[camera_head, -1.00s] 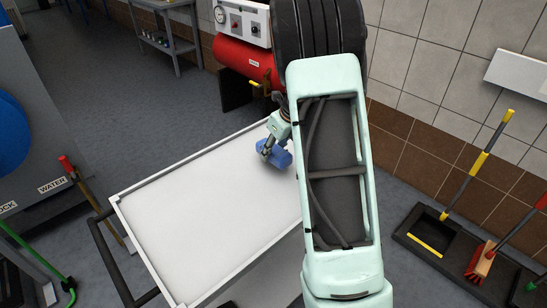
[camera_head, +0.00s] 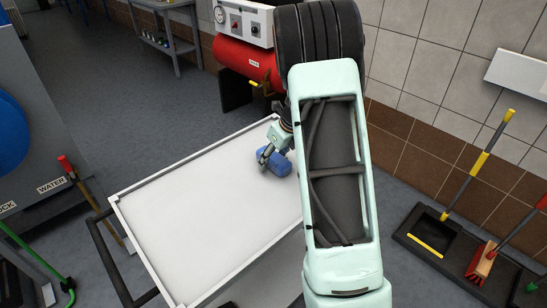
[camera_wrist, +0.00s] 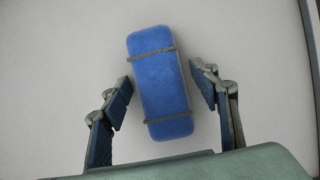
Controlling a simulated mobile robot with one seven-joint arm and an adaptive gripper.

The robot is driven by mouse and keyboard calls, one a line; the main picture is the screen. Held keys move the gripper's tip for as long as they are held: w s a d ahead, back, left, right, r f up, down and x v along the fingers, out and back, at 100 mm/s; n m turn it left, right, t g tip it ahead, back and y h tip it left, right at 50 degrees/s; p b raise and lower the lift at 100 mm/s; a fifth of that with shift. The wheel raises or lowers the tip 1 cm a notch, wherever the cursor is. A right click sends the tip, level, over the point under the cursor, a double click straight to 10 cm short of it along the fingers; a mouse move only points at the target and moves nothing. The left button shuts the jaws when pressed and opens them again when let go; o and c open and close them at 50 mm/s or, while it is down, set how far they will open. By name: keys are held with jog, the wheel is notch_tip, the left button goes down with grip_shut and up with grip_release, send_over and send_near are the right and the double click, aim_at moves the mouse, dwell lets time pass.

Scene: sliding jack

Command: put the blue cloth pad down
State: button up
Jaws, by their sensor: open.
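The blue cloth pad (camera_wrist: 160,84) is a rounded block with two thin bands around it. In the wrist view it lies on the white surface of the cart, slightly tilted, between my gripper's fingers. My gripper (camera_wrist: 161,92) is open, with a finger on each side and a gap between each finger and the pad. In the head view the pad (camera_head: 274,162) rests near the cart's far right part, and my gripper (camera_head: 268,152) is right at it. My arm hides part of the cart's right side.
The white cart top (camera_head: 200,210) has a raised rim and is otherwise bare to the left of the pad. A red tank (camera_head: 245,62) stands behind it. Brooms (camera_head: 482,262) stand in a dark tray at the right. A dark handle (camera_head: 112,255) is on the cart's left end.

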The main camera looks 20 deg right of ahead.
jog(key=shift+r, duration=0.3)
jog(key=p+v, duration=0.1)
jog(key=v, duration=1.1)
jog(key=shift+f, duration=0.15)
